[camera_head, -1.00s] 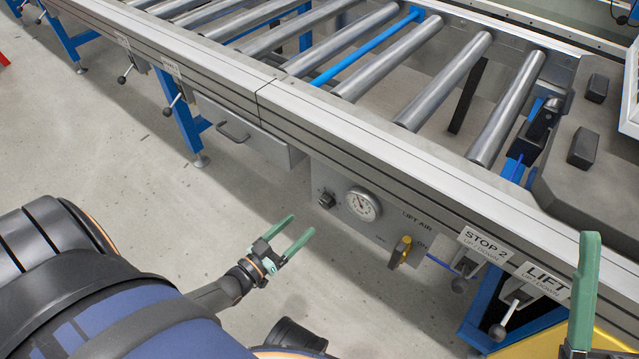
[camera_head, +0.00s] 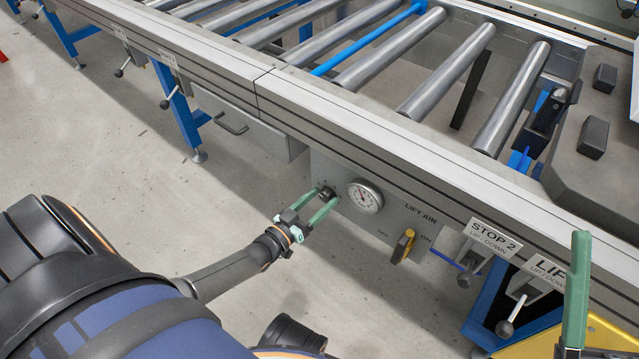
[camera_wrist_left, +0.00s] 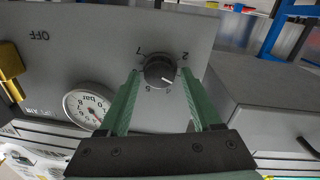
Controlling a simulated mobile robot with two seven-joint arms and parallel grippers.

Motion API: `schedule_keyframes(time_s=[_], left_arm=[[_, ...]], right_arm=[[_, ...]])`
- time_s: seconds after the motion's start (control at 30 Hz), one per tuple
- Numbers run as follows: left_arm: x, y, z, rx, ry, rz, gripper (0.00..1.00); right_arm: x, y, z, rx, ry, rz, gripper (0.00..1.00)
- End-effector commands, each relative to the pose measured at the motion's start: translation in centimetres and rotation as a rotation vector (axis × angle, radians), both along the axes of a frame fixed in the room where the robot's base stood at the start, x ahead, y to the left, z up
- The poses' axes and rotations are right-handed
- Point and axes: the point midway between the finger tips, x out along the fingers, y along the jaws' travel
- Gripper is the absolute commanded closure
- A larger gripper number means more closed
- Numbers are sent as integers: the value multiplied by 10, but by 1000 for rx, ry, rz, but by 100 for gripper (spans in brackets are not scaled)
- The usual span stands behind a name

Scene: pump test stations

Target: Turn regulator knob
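The regulator knob (camera_head: 326,192) is a small black round knob on the grey lift air panel, left of the gauge. In the left wrist view the knob (camera_wrist_left: 160,71) has a white pointer mark and a printed scale around it. My left gripper (camera_head: 327,197) has its green fingers apart, reaching the panel with the knob between the tips. In the wrist view the left fingers (camera_wrist_left: 165,84) stand on both sides of the knob, with a gap visible on each side. My right gripper shows only one green finger (camera_head: 577,290) at the right edge; its opening is hidden.
The pressure gauge (camera_head: 365,197) sits just right of the knob. A yellow valve handle (camera_head: 403,246) is farther right, then the STOP 2 lever (camera_head: 466,277) and LIFT lever (camera_head: 507,326). The conveyor rail (camera_head: 330,125) overhangs above. A grey box (camera_head: 240,122) adjoins on the left.

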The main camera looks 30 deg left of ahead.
Motion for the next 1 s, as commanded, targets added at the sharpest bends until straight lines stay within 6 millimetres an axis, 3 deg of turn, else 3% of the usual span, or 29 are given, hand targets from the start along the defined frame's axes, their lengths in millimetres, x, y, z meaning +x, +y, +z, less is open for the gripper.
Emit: schedule_keyframes(time_s=[0.07,0.57,1.0], left_arm=[[0,0,0,0,0,0,45],[0,0,0,0,0,0,100],[0,-1,1,73,-6,-1,100]], right_arm=[[0,0,0,1,0,1,41],[0,0,0,2,1,1,41],[0,0,4,5,2,1,41]])
